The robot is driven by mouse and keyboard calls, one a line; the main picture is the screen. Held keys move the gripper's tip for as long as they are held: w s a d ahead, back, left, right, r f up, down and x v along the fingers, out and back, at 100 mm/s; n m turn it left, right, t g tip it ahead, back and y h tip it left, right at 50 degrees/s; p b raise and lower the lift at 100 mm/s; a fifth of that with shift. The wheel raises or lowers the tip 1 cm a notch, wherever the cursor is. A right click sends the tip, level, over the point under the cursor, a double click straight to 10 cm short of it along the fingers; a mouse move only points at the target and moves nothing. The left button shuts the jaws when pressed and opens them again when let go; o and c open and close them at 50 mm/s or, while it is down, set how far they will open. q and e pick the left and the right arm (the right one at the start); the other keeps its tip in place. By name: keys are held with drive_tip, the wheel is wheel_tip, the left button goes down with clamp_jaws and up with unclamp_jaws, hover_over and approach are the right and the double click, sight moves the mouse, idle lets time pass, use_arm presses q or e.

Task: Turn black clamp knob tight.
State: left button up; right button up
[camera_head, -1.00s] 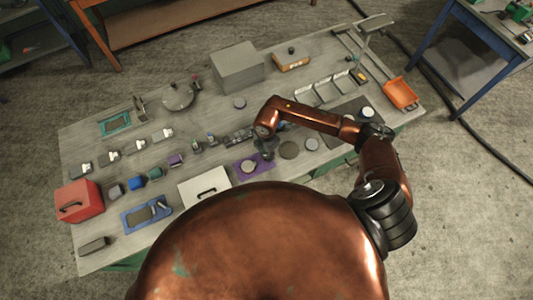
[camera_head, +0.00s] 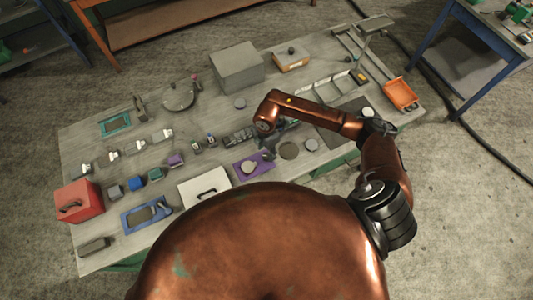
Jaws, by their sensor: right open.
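My right gripper (camera_head: 267,146) points down over the middle of the workbench, below the copper wrist of my right arm. It is small and dark here, beside the purple plate (camera_head: 240,172) with a pale round disc (camera_head: 248,167), and nothing shows held in it. I cannot tell whether it touches anything. A black clamp knob cannot be made out with certainty. A small black knob-like piece (camera_head: 291,50) sits on an orange-brown box (camera_head: 290,62) at the back. A thin stand (camera_head: 366,48) with a flat top rises at the back right. My left gripper is not in view.
The workbench (camera_head: 90,150) is crowded: a red box (camera_head: 78,202), a white case (camera_head: 203,188), a grey block (camera_head: 237,66), a round dial-like piece (camera_head: 179,97) and an orange tray (camera_head: 400,94). Bare wood shows left of the grey block.

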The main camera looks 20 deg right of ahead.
sight(267, 155)
wheel_tip(267, 155, up, 9)
idle(0.3)
drive_tip(key=shift+f, duration=0.15)
